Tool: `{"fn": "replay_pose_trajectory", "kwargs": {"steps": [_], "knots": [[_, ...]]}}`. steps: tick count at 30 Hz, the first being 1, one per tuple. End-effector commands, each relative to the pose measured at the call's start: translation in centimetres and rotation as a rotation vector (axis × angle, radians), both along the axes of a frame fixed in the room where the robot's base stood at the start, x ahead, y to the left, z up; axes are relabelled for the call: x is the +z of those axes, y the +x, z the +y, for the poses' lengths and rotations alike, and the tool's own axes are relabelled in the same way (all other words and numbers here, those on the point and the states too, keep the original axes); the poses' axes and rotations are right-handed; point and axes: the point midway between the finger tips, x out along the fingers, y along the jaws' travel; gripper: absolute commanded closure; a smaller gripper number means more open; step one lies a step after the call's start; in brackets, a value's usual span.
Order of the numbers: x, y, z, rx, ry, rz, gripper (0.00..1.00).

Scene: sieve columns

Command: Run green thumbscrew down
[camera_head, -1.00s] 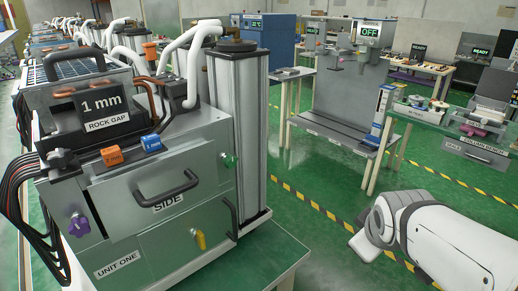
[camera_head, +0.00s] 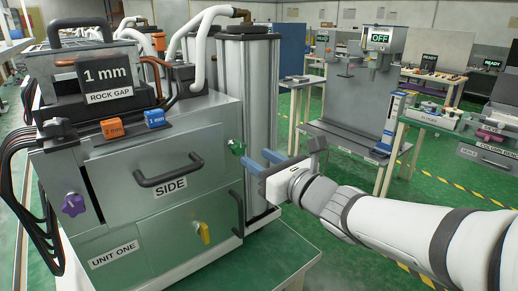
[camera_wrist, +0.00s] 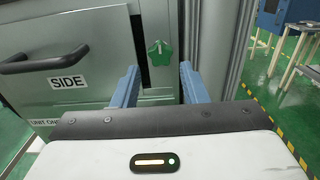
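The green thumbscrew (camera_head: 236,147) sits at the upper right of the front of the grey unit (camera_head: 115,180), beside the SIDE drawer. In the wrist view the green thumbscrew (camera_wrist: 159,52) shows ahead, between and beyond my two blue fingers. My gripper (camera_head: 260,162) is open, with its fingers pointing at the thumbscrew from the right. In the wrist view my gripper (camera_wrist: 158,80) has nothing between its fingertips. The fingers appear close to the thumbscrew but not around it. A dark gap (camera_wrist: 142,68) runs along the panel edge beside the thumbscrew.
The SIDE drawer handle (camera_head: 168,172) sticks out left of the thumbscrew. A yellow thumbscrew (camera_head: 205,232) is below and a purple one (camera_head: 73,204) at left. A metal column (camera_head: 262,110) stands behind. Orange (camera_head: 115,128) and blue (camera_head: 154,117) blocks sit on the ledge.

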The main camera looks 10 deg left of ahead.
Motion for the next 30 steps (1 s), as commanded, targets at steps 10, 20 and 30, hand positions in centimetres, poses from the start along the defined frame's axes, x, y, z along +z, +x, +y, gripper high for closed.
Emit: {"fn": "replay_pose_trajectory", "kwargs": {"steps": [10,20,30], "knots": [[0.0,3.4,4.0,-0.001,-0.001,0.005,0.60],[0.0,4.5,5.1,-0.004,-0.001,0.003,0.60],[-0.1,4.5,5.1,-0.005,-0.001,0.005,0.77]]}}
